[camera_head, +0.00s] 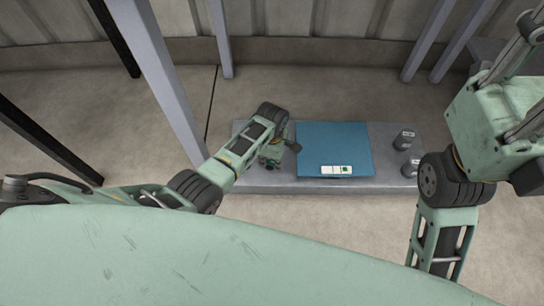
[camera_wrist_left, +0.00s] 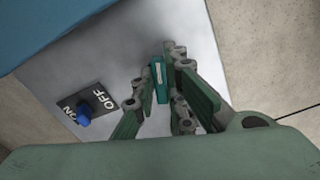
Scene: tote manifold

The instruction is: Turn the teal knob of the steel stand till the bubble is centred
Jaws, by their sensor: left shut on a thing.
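The steel stand (camera_head: 240,178) is a low grey slab on the floor, with a blue plate (camera_head: 333,140) on top. A white level (camera_head: 334,170) with a green window lies near the plate's front edge; its bubble is too small to make out. My left gripper (camera_head: 271,162) is low over the stand's left part, left of the plate. In the left wrist view the teal knob (camera_wrist_left: 160,82) is upright between the fingers of the left gripper (camera_wrist_left: 163,98), which is shut on it. My right arm is at the right; its gripper is not visible.
In the left wrist view a blue switch (camera_wrist_left: 84,115) on an ON/OFF label is left of the fingers. Two grey cylinders (camera_head: 404,140) (camera_head: 411,167) stand on the slab right of the plate. Grey posts (camera_head: 160,85) rise around it. The floor in front is clear.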

